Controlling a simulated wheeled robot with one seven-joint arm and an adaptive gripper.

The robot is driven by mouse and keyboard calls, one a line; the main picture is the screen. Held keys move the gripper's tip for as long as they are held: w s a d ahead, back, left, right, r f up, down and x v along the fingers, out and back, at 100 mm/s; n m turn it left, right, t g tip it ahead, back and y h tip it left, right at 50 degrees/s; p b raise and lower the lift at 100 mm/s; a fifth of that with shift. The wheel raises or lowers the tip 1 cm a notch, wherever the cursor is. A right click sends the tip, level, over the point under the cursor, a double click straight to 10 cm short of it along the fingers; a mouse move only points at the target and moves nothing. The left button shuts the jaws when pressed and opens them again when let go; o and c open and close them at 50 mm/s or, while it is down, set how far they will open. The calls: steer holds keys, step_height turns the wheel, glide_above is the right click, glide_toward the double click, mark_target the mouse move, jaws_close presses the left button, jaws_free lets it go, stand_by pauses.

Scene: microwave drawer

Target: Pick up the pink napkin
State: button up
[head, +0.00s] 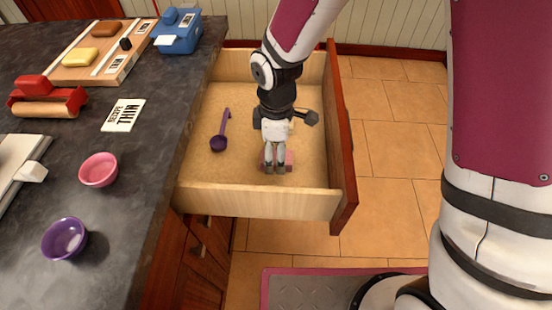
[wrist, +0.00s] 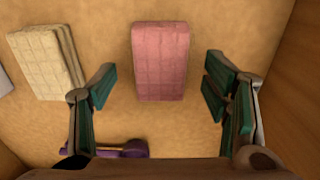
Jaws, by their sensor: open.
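The pink napkin (wrist: 160,62) is a folded, quilted rectangle lying flat on the drawer floor. In the wrist view it sits top centre, ahead of and between my open fingers. In the head view only parts of the pink napkin (head: 289,159) show around my fingertips. My gripper (head: 274,168) is open and points down into the drawer above the napkin. In the wrist view my gripper (wrist: 160,93) has its two green-padded fingers spread wide, with nothing between the pads. The exact height above the napkin is hard to tell.
The open drawer (head: 260,200) has wooden walls around my gripper. A purple spoon (head: 221,130) lies to the left. A cream folded cloth (wrist: 45,62) lies left of the napkin in the wrist view. The dark countertop (head: 130,215) holds pink and purple bowls.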

step_height(320, 180, down, 2)
steer(key=c, duration=1.1)
steer(key=shift+r, duration=0.1)
steer(key=shift+c, duration=0.2)
step_height(320, 180, up, 10)
steer(key=p, duration=0.1)
steer(key=shift+p, duration=0.35)
